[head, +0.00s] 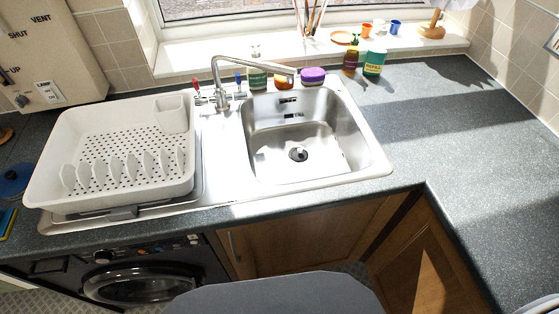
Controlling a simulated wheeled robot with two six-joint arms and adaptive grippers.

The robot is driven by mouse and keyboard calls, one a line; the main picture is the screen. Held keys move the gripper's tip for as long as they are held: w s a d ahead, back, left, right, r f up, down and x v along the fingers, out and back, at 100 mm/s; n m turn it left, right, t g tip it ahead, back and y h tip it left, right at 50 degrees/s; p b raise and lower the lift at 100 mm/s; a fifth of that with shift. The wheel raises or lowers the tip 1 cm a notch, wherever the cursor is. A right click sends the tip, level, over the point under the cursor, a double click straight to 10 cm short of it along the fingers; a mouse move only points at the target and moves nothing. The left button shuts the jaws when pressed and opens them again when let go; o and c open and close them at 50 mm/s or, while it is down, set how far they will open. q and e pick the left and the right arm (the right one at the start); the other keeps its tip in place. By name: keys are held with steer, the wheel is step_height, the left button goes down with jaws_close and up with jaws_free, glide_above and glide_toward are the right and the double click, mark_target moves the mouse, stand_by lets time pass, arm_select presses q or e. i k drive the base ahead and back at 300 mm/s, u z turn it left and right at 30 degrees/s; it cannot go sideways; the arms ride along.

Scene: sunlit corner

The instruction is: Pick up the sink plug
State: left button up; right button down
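A small dark round piece with a lighter centre, which looks like the sink plug (298,153), sits at the drain in the floor of the steel sink (268,169). I cannot tell whether it is seated in the drain hole or lying over it. Neither of my grippers shows in the head view.
A white dish rack (180,187) stands on the drainer left of the sink. The tap (217,82) arches over the basin's back left. Bottles and tubs, including a green-labelled one (374,62), stand behind it. The right counter (480,150) is clear.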

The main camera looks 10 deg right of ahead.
mark_target(299, 155)
steer(key=u, duration=0.2)
steer(key=k, duration=0.7)
steer(key=z, duration=0.75)
steer(key=k, duration=0.5)
steer(key=z, duration=0.55)
